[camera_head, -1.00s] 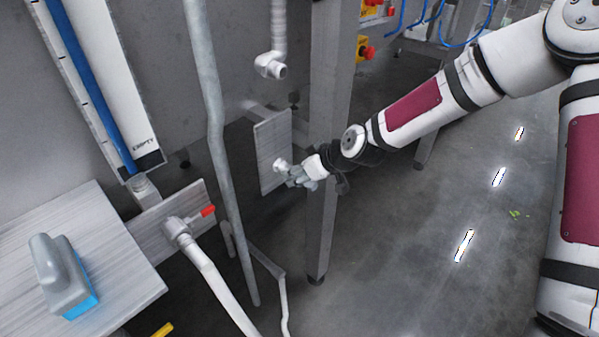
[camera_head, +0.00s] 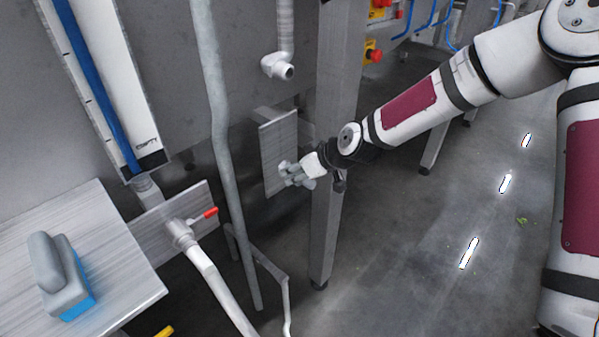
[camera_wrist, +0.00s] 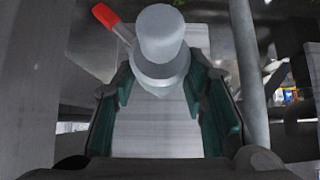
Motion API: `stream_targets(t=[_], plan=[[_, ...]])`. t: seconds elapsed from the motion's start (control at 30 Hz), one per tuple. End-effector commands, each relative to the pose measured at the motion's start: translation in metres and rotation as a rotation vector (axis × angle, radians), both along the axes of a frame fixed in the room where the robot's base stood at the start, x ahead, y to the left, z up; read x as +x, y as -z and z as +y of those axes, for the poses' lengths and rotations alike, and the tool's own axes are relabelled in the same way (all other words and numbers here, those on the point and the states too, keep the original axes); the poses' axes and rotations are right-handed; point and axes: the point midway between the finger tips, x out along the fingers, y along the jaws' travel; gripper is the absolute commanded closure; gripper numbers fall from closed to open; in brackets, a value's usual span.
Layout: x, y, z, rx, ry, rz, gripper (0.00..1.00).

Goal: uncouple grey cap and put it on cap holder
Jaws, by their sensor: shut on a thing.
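My gripper (camera_head: 290,174) is in front of the upright metal plate (camera_head: 272,143) near the middle of the head view. In the wrist view its two green-padded fingers (camera_wrist: 160,88) are shut on a grey cap (camera_wrist: 163,38), a short cylinder with a wider collar. The fingers hide most of the cap in the head view, and I cannot tell whether it is still coupled. A valve with a red handle (camera_head: 209,213) and a pale hose (camera_head: 222,293) is at the lower left. The handle also shows behind the cap in the wrist view (camera_wrist: 104,15). I cannot identify the cap holder for certain.
A grey pipe (camera_head: 222,150) runs down left of the plate. A steel leg (camera_head: 328,220) stands close to the gripper. A pale elbow outlet (camera_head: 277,66) hangs above. A grey and blue brush (camera_head: 62,275) rests on a metal shelf (camera_head: 125,270). Floor at right is largely clear.

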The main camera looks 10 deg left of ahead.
Motion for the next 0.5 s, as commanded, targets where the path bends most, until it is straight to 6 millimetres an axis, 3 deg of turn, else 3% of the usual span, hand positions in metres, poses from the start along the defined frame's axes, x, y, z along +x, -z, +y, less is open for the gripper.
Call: stream_targets(t=[0.5], plan=[[0.0078, -0.0003, 0.0098, 0.001, 0.0, -0.002, 0.94]])
